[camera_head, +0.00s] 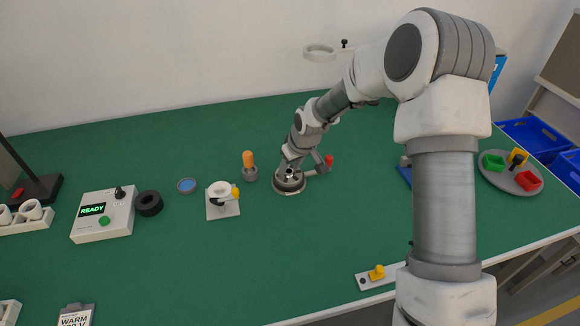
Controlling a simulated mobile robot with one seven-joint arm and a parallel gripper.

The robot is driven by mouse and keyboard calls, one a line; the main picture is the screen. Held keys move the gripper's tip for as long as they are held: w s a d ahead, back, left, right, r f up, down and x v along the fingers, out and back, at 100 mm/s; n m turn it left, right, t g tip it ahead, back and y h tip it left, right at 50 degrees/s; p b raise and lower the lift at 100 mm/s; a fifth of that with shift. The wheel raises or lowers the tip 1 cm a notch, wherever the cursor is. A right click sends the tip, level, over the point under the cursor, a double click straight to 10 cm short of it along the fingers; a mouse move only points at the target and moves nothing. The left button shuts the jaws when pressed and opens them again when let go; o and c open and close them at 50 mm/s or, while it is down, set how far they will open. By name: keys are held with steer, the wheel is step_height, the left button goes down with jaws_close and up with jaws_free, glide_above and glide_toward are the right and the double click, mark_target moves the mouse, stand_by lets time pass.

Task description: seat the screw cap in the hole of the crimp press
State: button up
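What looks like the crimp press (289,187) is a round grey base with a dark rim and a lever ending in a red knob (329,160). It stands on the green table right of centre. My arm reaches down from the right, and my gripper (290,172) is directly over the press, at or very close to its top. The fingertips are small and blend with the press, so their opening is unclear. I cannot make out the screw cap for certain, nor the hole. Whether anything sits between the fingers is not visible.
An orange-handled tool (249,160) stands close left of the press. Farther left are a white fixture (214,211), blue dish (186,186), black ring (149,204) and READY box (88,229). A tray (497,180) with coloured bins lies right. The table front centre is clear.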

steer(key=shift+o, duration=0.9)
steer(key=p+v, duration=0.2)
steer(key=v, duration=1.5)
steer(key=shift+r, duration=0.25)
steer(key=s+d+r+m+t+h+p, duration=0.2)
steer(key=s+d+r+m, duration=0.3)
steer(key=s+r, duration=0.8)
steer(key=s+d+m, duration=0.1)
steer(key=s+d, duration=0.2)
steer(key=s, duration=0.4)
steer(key=s+d+m, duration=0.1)
steer(key=s+d, duration=0.3)
steer(key=s, duration=0.3)
steer(key=shift+s+d+r+h, duration=0.15)
steer(key=shift+d+r+h, duration=0.05)
steer(key=shift+d+h, duration=0.1)
